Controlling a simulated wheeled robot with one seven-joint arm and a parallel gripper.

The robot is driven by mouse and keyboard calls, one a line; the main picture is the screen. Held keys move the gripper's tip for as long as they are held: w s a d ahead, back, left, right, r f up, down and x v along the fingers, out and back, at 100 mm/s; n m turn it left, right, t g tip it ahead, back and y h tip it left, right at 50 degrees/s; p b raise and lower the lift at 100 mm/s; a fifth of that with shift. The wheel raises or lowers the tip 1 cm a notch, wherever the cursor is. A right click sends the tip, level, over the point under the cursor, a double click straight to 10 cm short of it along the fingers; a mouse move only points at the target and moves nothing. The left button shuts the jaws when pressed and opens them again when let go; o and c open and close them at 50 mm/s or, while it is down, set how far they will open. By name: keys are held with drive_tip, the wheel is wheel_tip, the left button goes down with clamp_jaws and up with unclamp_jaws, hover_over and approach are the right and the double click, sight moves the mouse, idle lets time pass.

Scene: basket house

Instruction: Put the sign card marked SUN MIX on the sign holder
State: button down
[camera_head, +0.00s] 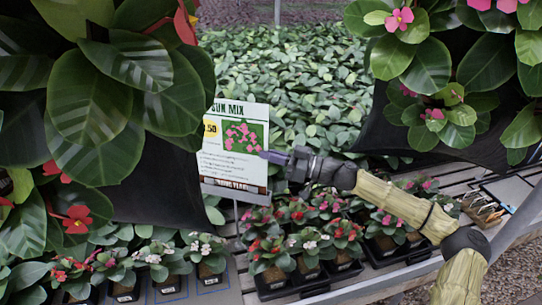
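The white SUN MIX sign card (214,165) stands upright left of centre, with a green panel of pink flowers and a yellow price patch. Hanging leaves cover its upper left. A narrow grey piece, which looks like the sign holder (236,192), shows at the card's lower edge. I cannot tell how far the card sits in it.
Large hanging baskets fill the upper left (160,180) and upper right (390,130). Small potted flowers (275,255) crowd the slatted bench below the card. A bed of green plants (290,75) lies behind.

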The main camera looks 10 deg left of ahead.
drive_tip(key=shift+s+f+b, duration=0.15)
drive_tip(key=shift+f+b, duration=0.65)
drive_tip(key=shift+b, duration=0.15)
drive_tip(key=c, duration=1.6)
unclamp_jaws()
drive_tip(key=shift+o, duration=0.2)
drive_tip(key=s+d+f+b, duration=0.1)
drive_tip(key=d+b, duration=0.4)
drive_tip(key=d, duration=1.2)
drive_tip(key=shift+s+f, duration=0.25)
drive_tip(key=shift+f, duration=0.3)
